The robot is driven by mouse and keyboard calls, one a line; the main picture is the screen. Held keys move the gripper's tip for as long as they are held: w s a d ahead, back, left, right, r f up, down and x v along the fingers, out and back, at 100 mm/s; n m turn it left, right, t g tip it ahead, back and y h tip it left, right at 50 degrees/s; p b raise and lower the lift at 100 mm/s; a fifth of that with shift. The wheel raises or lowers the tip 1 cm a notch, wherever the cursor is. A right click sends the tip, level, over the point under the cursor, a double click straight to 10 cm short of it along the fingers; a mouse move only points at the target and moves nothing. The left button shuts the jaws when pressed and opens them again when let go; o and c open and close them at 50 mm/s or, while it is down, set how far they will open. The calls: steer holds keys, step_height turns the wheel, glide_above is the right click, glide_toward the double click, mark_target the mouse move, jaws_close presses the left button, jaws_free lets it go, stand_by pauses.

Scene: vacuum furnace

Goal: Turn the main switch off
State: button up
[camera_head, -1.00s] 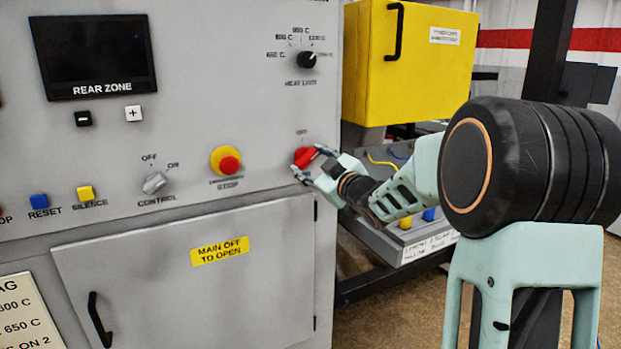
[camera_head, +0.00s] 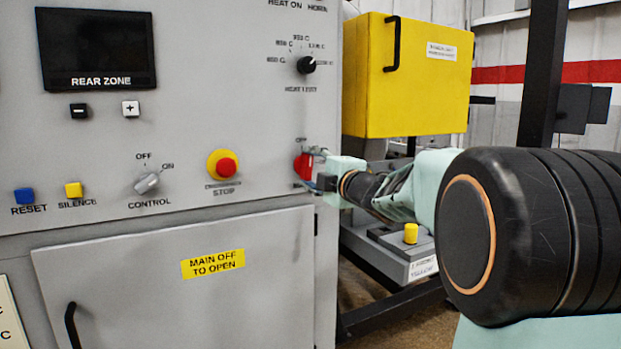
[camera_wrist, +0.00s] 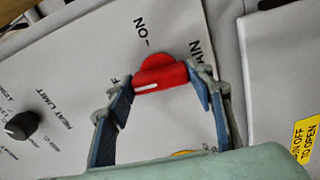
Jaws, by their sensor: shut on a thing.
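The red main switch (camera_head: 303,167) is on the grey panel's right side, and its handle stands upright in the head view. In the wrist view the red switch (camera_wrist: 160,72) has a white mark at its left end, facing a partly hidden label ending in F. "ON" is printed above it there. My gripper (camera_head: 314,168) reaches the switch from the right. In the wrist view my gripper (camera_wrist: 166,86) has its two blue-padded fingers at both ends of the red handle, shut on it.
The red-and-yellow stop button (camera_head: 226,166) and grey control knob (camera_head: 147,183) are left of the switch. The black heat limit knob (camera_head: 306,65) is above. A yellow box (camera_head: 420,95) stands right, behind my arm. A closed door (camera_head: 180,290) lies below.

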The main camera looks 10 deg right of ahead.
steer(key=shift+n+b, duration=0.35)
steer(key=shift+n, duration=0.25)
steer(key=o, duration=1.2)
steer(key=shift+c, duration=0.2)
steer(key=v, duration=1.2)
